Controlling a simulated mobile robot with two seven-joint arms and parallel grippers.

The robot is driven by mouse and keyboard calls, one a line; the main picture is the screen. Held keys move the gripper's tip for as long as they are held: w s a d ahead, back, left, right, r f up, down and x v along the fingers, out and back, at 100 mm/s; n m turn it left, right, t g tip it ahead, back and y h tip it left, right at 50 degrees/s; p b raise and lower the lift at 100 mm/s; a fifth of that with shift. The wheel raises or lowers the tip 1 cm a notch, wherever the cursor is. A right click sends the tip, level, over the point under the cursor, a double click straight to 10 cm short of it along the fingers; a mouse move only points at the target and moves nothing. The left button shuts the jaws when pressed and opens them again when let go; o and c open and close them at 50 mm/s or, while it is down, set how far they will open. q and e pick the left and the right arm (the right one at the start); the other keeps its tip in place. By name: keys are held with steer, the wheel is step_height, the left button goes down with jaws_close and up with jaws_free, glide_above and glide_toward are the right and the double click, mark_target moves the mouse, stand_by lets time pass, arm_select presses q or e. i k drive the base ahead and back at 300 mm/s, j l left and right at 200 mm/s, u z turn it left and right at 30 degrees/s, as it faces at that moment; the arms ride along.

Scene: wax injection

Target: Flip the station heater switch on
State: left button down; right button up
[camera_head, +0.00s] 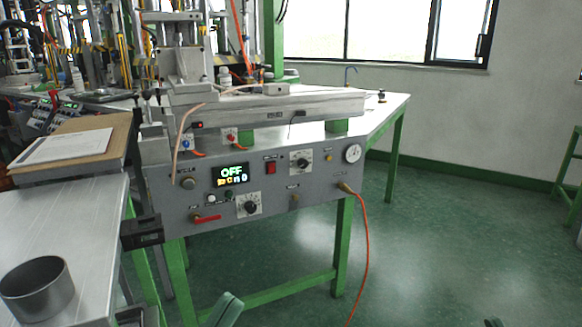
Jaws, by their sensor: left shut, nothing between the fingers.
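The station's grey control panel (320,190) faces me in the head view. Its display (230,174) shows "OFF" in green with smaller digits beneath. A red rocker switch (271,167) sits right of the display; its label is too small to read, and I cannot tell its position. A red lever (207,218) lies nearly level at the panel's lower left. My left gripper (227,309) shows at the bottom edge, shut and empty, below and apart from the panel. Only a sliver of my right gripper (493,322) shows at the bottom edge.
A black dial (250,206), another dial (300,160) and a gauge (352,153) are on the panel. An orange cable (366,260) hangs from its right side. A metal table (75,235) with a steel cup (38,290) stands at left. Floor at right is clear.

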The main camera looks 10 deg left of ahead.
mark_target(271, 166)
steer(key=i+l, duration=0.55)
steer(key=l, duration=0.3)
steer(key=i+l+u, duration=0.1)
steer(key=i+l, duration=0.2)
steer(key=i+j, duration=0.3)
steer(key=i, duration=0.15)
